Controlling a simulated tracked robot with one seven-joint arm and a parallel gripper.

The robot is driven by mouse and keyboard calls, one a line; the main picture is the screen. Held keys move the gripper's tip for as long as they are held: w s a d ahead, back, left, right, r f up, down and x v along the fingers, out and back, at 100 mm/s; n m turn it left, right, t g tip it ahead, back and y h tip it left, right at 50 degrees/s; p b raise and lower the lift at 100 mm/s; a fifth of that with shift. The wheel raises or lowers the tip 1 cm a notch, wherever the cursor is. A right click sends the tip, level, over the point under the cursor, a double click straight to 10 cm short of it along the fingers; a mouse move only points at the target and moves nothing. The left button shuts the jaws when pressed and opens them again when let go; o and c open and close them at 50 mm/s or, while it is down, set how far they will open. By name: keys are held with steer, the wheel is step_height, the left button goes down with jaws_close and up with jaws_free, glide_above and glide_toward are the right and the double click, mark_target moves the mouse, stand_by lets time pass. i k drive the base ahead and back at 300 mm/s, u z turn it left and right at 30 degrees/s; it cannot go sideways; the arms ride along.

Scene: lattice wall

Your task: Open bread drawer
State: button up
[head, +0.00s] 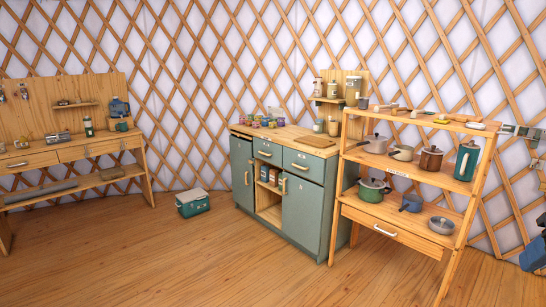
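I cannot tell which drawer is the bread drawer, as no label is readable. The grey-green cabinet in the middle has a left drawer (268,151) and a right drawer (303,164) under its wooden top, both shut. The wooden rack on the right has a low wooden drawer (388,232) with a pale handle, also shut. The workbench at the left has wooden drawers (88,150) under its top, which look shut. My gripper is not in view.
Jars and small items cover part of the cabinet top (285,136). A green cool box (193,203) sits on the floor. A blue object (534,254) is cut off at the right edge. The wooden floor (180,260) in front is clear.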

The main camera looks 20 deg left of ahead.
mark_target(271, 152)
steer(key=k, duration=0.55)
steer(key=u, duration=0.4)
steer(key=i, duration=0.75)
steer(key=u, duration=1.15)
steer(key=i, duration=1.1)
steer(key=u, duration=0.5)
steer(key=i, duration=1.1)
steer(key=z, duration=0.3)
steer(key=i, duration=1.1)
steer(key=z, duration=0.9)
steer(key=i, duration=0.7)
steer(key=z, duration=0.4)
steer(key=k, duration=0.85)
